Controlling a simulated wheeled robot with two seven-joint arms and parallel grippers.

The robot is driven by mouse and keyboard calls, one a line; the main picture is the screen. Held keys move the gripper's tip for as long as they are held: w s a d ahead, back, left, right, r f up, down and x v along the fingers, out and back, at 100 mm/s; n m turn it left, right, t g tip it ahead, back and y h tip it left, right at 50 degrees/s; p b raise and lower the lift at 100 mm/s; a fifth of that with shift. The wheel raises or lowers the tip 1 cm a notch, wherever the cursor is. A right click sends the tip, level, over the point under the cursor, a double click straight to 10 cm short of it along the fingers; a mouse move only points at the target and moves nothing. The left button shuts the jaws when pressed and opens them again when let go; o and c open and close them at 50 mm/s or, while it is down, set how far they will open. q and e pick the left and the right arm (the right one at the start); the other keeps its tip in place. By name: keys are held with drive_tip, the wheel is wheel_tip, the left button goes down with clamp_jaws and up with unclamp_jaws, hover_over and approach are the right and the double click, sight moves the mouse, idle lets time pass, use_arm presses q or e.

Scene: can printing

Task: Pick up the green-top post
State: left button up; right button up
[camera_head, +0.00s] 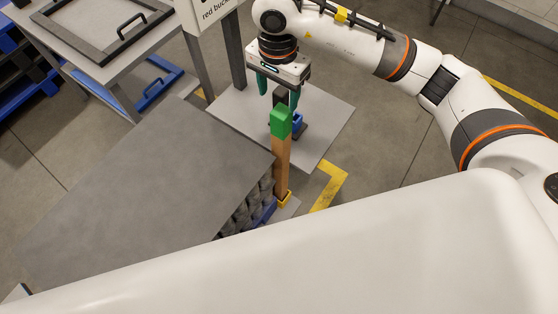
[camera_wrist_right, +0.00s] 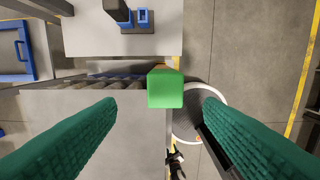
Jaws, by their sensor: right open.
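The post has a green top (camera_head: 281,122) and a brown shaft (camera_head: 282,160). It stands upright at the right corner of the grey surface, with a yellow piece at its foot. In the right wrist view its green top (camera_wrist_right: 165,90) shows from above, slightly right of the middle, between the fingers in the picture. My right gripper (camera_head: 279,94) has teal fingers. It is open and empty, near and above the green top in the head view. Its fingers (camera_wrist_right: 159,104) are wide apart in the right wrist view, and no contact with the post shows. My left gripper is not in view.
A large grey tabletop (camera_head: 140,180) lies left of the post, with dark rounded items under its edge. A light grey panel (camera_head: 325,112) with a small blue fixture (camera_head: 297,121) lies behind. Open floor lies to the right.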

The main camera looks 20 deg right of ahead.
sight(278, 110)
wheel_tip(278, 110, down, 4)
drive_tip(key=shift+s+p, duration=0.1)
drive_tip(key=shift+p, duration=0.4)
drive_tip(key=shift+w+f, duration=0.2)
drive_tip(key=shift+f, duration=0.1)
drive_tip(key=f, duration=0.1)
drive_tip(key=f+p, duration=0.1)
drive_tip(key=f, duration=0.1)
drive_tip(key=f+p, duration=0.1)
drive_tip(key=shift+s+d+f, duration=0.25)
drive_tip(key=shift+d+f, duration=0.15)
drive_tip(key=shift+w+f, duration=0.1)
drive_tip(key=shift+f, duration=0.1)
clamp_jaws()
